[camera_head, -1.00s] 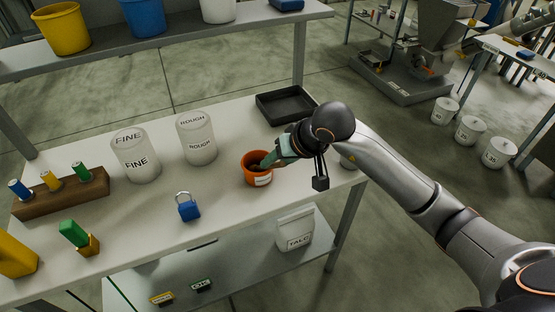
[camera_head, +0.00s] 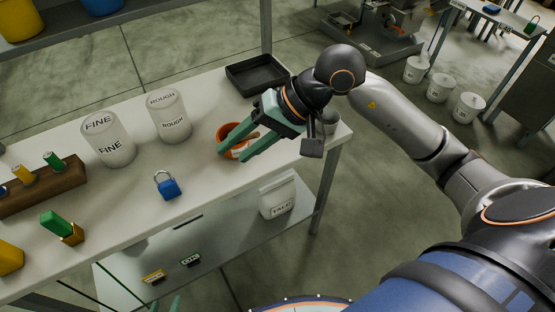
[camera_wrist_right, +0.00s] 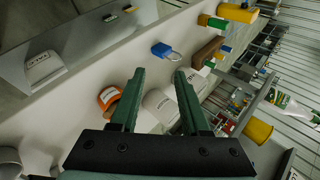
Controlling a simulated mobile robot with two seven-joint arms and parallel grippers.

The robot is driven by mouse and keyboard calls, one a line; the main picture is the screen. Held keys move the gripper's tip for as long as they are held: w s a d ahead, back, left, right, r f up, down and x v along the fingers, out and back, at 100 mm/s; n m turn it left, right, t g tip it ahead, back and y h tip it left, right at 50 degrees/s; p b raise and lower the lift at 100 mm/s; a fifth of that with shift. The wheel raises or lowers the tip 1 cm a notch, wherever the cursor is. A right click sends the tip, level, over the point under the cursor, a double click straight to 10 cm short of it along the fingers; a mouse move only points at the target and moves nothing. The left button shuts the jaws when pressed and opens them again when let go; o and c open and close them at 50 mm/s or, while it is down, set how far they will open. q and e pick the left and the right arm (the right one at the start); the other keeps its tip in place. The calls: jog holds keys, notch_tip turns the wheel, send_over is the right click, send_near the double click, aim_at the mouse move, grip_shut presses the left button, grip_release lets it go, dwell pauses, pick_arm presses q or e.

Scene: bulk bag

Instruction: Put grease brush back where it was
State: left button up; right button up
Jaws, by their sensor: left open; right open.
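An orange pot (camera_head: 226,131) with a white label stands on the white table, partly behind my right gripper's fingers; it also shows in the right wrist view (camera_wrist_right: 107,96). A small brownish part shows at the pot's rim in the wrist view, beside a finger; I cannot tell whether it is the grease brush. No brush is clearly seen. My right gripper (camera_head: 236,150) is open, with its green fingers at and in front of the pot and nothing visible between them. My left gripper (camera_head: 165,304) shows only its green fingertips at the bottom edge, apart and empty.
A black tray (camera_head: 257,76) lies behind the pot. White ROUGH (camera_head: 170,117) and FINE (camera_head: 108,140) containers stand left of it. A blue padlock (camera_head: 168,186) lies in front. A wooden block (camera_head: 42,190) with coloured handles sits at left. A lower shelf holds a white bag (camera_head: 278,196).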

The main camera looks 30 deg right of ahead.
jog(key=s+a+r+m+y, duration=0.3)
jog(key=a+r+m+y, duration=0.2)
jog(key=a+m+y, duration=0.75)
jog(key=w+d+f+m+t+h, duration=0.15)
jog(key=d+m+t, duration=0.3)
jog(key=m, duration=0.65)
jog(key=w+d+f+m+t+h, duration=0.1)
jog(key=w+d+m+t+h, duration=0.2)
jog(key=m+t, duration=0.5)
jog(key=w+d+f+m+h, duration=0.1)
jog(key=d+f+m+h, duration=0.2)
jog(key=f+m+h, duration=0.5)
jog(key=d+f+m+h, duration=0.2)
jog(key=d+f+m, duration=0.25)
jog(key=m, duration=0.85)
jog(key=s+f+m+g+h, duration=0.1)
jog(key=s+f+m+g, duration=0.2)
jog(key=s+f+m, duration=0.3)
jog(key=s+f+m+g+h, duration=0.2)
jog(key=s+f+m+g, duration=0.2)
jog(key=f, duration=1)
jog(key=s+m, duration=0.2)
jog(key=m, duration=0.1)
jog(key=shift+s, duration=0.4)
jog(key=shift+a, duration=0.15)
